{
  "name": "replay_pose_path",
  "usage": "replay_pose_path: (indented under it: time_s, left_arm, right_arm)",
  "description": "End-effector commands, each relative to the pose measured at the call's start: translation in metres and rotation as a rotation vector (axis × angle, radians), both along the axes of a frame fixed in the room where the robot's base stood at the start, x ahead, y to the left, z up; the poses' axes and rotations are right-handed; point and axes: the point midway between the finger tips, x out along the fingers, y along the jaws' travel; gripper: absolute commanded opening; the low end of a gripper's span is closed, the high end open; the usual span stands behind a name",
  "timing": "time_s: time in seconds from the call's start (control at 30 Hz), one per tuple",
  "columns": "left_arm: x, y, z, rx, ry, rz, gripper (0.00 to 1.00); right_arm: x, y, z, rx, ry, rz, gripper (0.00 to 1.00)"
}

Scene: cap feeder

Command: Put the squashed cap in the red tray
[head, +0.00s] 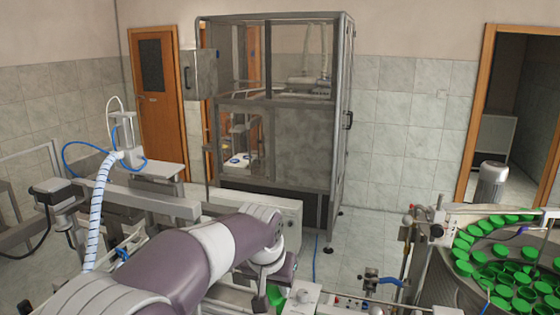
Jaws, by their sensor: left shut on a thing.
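My left arm reaches in from the bottom left, and its wrist bends down at the lower middle. My left gripper (276,289) is at the bottom edge, mostly hidden by the wrist and cut off by the frame. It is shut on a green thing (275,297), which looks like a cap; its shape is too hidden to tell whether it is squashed. The red tray is not in view. My right gripper is not in view.
A round feeder bowl (436,281) with many loose green caps (505,275) stands at the lower right. A control panel (350,303) with knobs is at the bottom middle. A conveyor (150,202) runs at the left. A framed glass cabinet (300,150) stands behind.

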Motion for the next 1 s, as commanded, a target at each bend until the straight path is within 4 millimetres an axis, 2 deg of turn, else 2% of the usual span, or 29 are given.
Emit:
replay_pose_path:
  time_s: [0.27, 0.47, 0.57, 0.7, 0.8, 1.0]
  left_arm:
    - [0.011, 0.033, -0.064, 0.001, 0.007, 0.053, 0.00]
    - [0.009, 0.073, -0.132, 0.000, 0.010, 0.111, 0.00]
    - [0.000, 0.098, -0.171, 0.000, 0.012, 0.149, 0.00]
    - [-0.022, 0.133, -0.221, -0.002, 0.011, 0.205, 0.00]
    - [-0.040, 0.152, -0.248, 0.000, 0.010, 0.237, 0.00]
    - [-0.075, 0.179, -0.286, 0.002, 0.006, 0.292, 0.00]
  right_arm:
    - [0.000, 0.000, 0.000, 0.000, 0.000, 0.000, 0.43]
    - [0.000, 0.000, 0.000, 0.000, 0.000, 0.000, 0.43]
    - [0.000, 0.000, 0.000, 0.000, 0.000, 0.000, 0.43]
    - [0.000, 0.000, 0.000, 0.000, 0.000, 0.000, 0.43]
    - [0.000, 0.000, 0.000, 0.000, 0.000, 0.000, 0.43]
    - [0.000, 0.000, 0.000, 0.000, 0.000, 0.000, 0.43]
